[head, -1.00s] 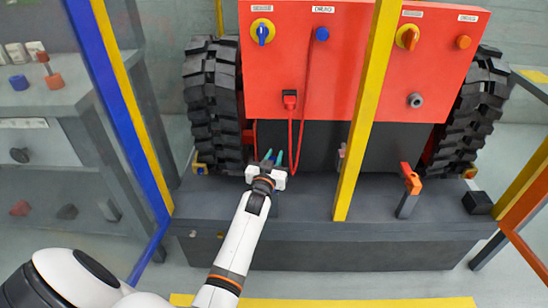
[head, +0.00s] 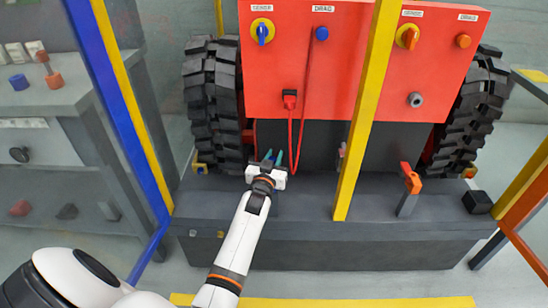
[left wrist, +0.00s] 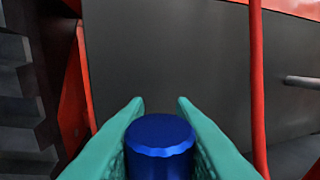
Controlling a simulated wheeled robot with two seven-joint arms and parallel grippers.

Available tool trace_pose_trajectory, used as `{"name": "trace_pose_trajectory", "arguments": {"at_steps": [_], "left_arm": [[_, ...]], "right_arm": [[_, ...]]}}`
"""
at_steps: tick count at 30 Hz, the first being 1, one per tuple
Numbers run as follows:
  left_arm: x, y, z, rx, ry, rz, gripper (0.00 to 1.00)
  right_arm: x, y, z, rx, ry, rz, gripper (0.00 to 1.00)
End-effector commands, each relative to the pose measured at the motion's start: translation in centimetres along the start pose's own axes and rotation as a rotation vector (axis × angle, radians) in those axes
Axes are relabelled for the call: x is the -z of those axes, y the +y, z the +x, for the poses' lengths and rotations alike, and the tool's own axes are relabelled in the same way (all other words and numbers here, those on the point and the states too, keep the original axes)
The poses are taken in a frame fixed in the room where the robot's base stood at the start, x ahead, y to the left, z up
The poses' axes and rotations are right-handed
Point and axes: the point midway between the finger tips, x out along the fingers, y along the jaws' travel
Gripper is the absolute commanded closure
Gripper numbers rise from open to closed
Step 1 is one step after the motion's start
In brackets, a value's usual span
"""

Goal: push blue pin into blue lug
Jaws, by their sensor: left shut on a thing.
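My left gripper (head: 273,158) is in front of the dark lower body of the red machine, above the grey base. Its teal fingers show in the left wrist view (left wrist: 160,112), shut on the blue pin (left wrist: 160,136), a blue cylinder whose flat end faces up between them. In the head view the pin is too small to make out clearly. A small yellow piece with a bit of blue (head: 200,168) sits at the foot of the left track, left of the gripper. It may be the blue lug, but I cannot tell for sure. The pin is apart from it. My right gripper is out of view.
The red panel (head: 280,80) has knobs and a hanging red cable (head: 304,100) close to my gripper. A yellow post (head: 358,130) stands to the right and a blue post (head: 112,95) to the left. An orange-handled lever (head: 411,180) stands further right on the base.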

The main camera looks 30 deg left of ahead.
Motion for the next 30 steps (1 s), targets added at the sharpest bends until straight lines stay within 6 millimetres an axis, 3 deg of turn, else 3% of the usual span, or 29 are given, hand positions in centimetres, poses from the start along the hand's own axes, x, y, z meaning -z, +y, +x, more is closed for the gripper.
{"name": "trace_pose_trajectory", "arguments": {"at_steps": [14,30], "left_arm": [[0.0,0.0,0.0,0.000,-0.001,-0.001,1.00],[0.4,0.0,0.0,0.000,-0.001,-0.001,1.00]], "right_arm": [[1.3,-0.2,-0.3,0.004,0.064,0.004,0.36],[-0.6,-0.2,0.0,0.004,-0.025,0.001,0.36]]}}
